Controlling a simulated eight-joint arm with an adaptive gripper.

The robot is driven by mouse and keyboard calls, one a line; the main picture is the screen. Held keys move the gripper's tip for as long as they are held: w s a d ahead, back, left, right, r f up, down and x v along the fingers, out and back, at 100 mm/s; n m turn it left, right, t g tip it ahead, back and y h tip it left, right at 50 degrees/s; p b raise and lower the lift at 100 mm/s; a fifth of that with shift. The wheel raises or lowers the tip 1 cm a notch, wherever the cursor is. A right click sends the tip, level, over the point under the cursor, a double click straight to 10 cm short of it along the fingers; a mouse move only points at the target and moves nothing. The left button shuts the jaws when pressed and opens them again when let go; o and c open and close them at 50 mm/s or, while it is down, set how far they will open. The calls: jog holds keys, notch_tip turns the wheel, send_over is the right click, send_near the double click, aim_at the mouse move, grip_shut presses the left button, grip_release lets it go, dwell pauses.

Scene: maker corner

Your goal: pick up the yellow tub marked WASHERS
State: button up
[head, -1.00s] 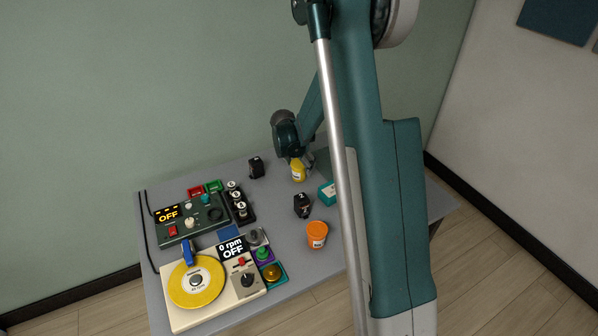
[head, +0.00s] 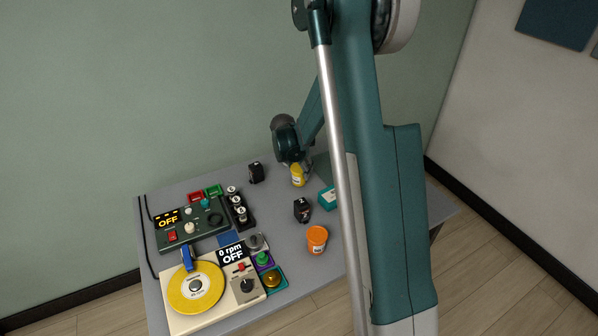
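The yellow tub (head: 297,179) stands on the far part of the grey table in the head view. It looks upright and has a pale label, too small to read here. My gripper (head: 298,167) is right at the top of the tub, coming from above and behind. A finger shows close to the tub's right side. The other finger and any contact are too small or hidden to make out, so I cannot tell whether the gripper is open or shut on the tub.
An orange tub (head: 317,240), a black box (head: 302,210) and a teal box (head: 327,198) stand nearer. Another black box (head: 256,172) is left of the yellow tub. A control box (head: 190,222) and a turntable device (head: 210,290) fill the table's left. My arm hides the right side.

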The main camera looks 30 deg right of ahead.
notch_tip(320, 180, up, 10)
jog(key=shift+f+p, duration=0.15)
jog(key=shift+p, duration=0.65)
jog(key=shift+d, duration=0.1)
